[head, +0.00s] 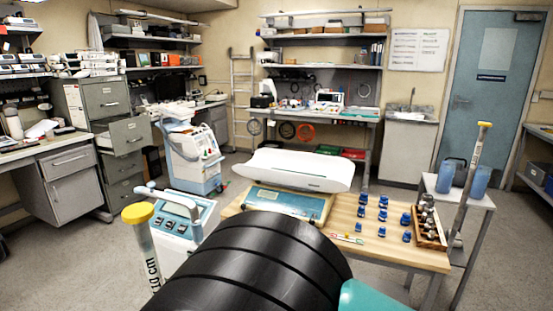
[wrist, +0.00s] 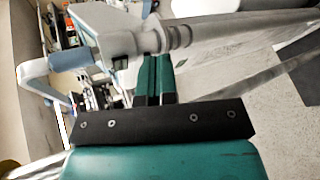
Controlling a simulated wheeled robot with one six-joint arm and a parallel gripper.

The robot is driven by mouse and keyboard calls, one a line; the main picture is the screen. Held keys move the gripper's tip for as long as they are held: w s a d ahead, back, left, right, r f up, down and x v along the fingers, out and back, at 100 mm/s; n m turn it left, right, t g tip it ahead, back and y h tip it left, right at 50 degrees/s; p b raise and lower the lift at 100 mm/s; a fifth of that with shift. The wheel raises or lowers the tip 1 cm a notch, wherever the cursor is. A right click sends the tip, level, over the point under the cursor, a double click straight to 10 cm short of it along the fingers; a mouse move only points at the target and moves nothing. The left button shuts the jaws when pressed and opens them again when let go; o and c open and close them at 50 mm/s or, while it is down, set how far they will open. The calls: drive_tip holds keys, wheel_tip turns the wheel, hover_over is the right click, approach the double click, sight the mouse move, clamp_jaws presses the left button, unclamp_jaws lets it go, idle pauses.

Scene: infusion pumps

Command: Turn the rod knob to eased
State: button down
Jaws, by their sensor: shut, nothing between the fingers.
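In the wrist view, my gripper (wrist: 155,62) has its two teal fingers together, with nothing between them. A grey rod (wrist: 240,28) with a ringed, thicker collar (wrist: 165,38) crosses just beyond the fingertips; I cannot tell whether they touch it. I cannot tell which part is the rod knob or how it is set. In the head view, a pale pole with a yellow cap (head: 138,213) stands at the front left, and another yellow-capped pole (head: 468,180) leans at the right. My fingers are hidden in the head view.
A white and blue unit with a handle (head: 188,228) stands at the left. A wooden table (head: 385,246) holds a scale with a white tray (head: 298,170), several blue-capped bottles (head: 381,215) and a wooden box (head: 430,240). A grey stand (head: 480,196) is at the right.

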drive_tip(key=s+a+n+t+y+p, duration=0.1)
drive_tip(key=s+a+n+t, duration=0.1)
drive_tip(key=s+a+n, duration=0.15)
drive_tip(key=w+d, duration=0.2)
drive_tip(key=w, duration=0.4)
drive_tip(key=shift+d+p, duration=0.15)
drive_tip(key=shift+p, duration=0.25)
drive_tip(key=shift+m+b, duration=0.35)
drive_tip(key=shift+b, duration=0.15)
drive_tip(key=shift+w+r+t+b, duration=0.15)
drive_tip(key=shift+r+t+b, duration=0.15)
drive_tip(key=shift+b, duration=0.2)
idle(0.3)
drive_tip(key=shift+d+r, duration=0.1)
idle(0.3)
drive_tip(key=s+a, duration=0.2)
drive_tip(key=s, duration=0.4)
idle(0.4)
